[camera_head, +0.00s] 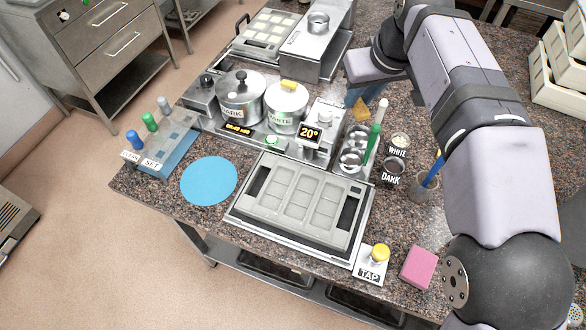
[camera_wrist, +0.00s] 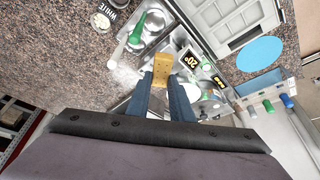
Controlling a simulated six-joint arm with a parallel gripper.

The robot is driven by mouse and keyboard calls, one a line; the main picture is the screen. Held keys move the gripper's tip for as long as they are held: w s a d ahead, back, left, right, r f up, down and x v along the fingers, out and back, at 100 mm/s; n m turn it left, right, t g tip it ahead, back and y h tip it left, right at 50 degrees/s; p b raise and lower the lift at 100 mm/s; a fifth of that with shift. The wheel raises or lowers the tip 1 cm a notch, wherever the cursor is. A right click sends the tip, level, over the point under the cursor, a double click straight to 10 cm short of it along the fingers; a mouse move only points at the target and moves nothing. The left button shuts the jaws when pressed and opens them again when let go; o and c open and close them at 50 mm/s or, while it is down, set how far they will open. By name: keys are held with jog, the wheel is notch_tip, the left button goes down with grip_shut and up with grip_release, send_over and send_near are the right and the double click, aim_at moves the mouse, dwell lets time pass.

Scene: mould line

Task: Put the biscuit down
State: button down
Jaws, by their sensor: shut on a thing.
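The biscuit (camera_wrist: 163,70) is a golden-brown rectangle with small holes. In the wrist view it is held between the two dark fingertips of my gripper (camera_wrist: 168,85), which is shut on it. In the head view my gripper (camera_head: 358,97) is at the back of the counter, to the right of the temperature display, and the biscuit (camera_head: 361,109) shows only as a small tan piece below it. The biscuit appears to be above the counter near the metal cups; I cannot tell its exact height.
A grey mould (camera_head: 303,203) lies at the front centre, with a blue round mat (camera_head: 209,180) to its left. Pots marked DARK (camera_head: 241,99) and WHITE (camera_head: 287,106) stand behind. A green-handled tool (camera_head: 373,143) rests by the cups. A pink block (camera_head: 418,268) sits front right.

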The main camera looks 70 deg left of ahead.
jog(key=s+a+f+n+g, duration=0.1)
jog(key=s+a+n, duration=0.35)
jog(key=s, duration=1.15)
jog(key=n+g, duration=0.1)
jog(key=n, duration=0.1)
send_over(220, 187)
jog(key=d, duration=0.1)
notch_tip(220, 187, down, 12)
jog(key=shift+w+d+f, duration=0.2)
jog(key=shift+w, duration=0.05)
jog(key=shift+f+p, duration=1.85)
jog(key=shift+f, duration=3.15)
jog(key=shift+f, duration=0.1)
jog(key=c, duration=1.9)
grip_release()
jog(key=o, duration=0.3)
jog(key=shift+o, duration=0.2)
